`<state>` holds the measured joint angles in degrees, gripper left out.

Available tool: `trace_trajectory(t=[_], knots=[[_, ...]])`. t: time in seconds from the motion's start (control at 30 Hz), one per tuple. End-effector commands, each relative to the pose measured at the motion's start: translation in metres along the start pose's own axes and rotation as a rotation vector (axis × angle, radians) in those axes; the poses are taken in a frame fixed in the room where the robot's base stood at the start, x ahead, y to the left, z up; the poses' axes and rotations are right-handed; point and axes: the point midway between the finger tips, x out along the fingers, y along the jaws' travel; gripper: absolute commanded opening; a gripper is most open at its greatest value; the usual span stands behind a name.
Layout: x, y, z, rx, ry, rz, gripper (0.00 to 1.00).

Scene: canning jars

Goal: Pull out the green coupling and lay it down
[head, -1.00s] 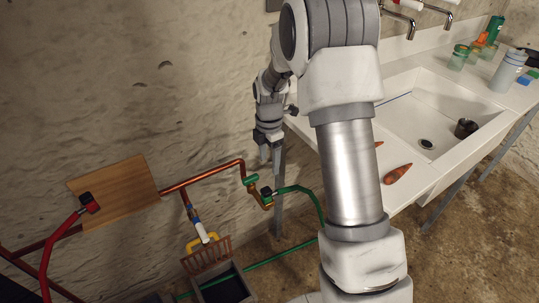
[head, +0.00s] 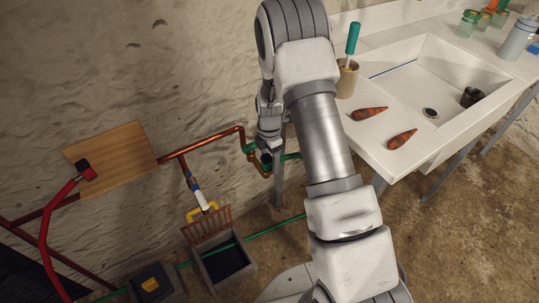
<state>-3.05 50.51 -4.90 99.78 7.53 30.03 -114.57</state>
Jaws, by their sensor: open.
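The green coupling (head: 276,158) joins the green hose to the end of the copper pipe (head: 216,145) on the wall, left of the sink. It is partly hidden by my gripper (head: 267,150). My gripper points down right at the coupling and pipe end. Its jaws are open, but the fingers are small and dark here, and I cannot tell whether they touch the coupling.
A white sink (head: 430,90) stands at right, with two carrots (head: 402,139) and a cup (head: 346,78) holding a green-handled tool on its edge. A grey bin (head: 224,262) with a rake head stands below the pipe. A wooden board (head: 110,157) and red pipe are at left.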

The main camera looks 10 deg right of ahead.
Motion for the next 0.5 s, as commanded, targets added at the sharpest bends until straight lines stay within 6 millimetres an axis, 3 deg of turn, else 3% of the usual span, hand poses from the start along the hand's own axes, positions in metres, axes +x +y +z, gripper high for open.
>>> trace_trajectory(t=[0.23,0.5], knots=[[0.0003,0.0002,-0.0001,0.000,0.000,0.000,0.72],[0.0001,0.0002,-0.0001,0.000,0.000,0.000,0.24]])
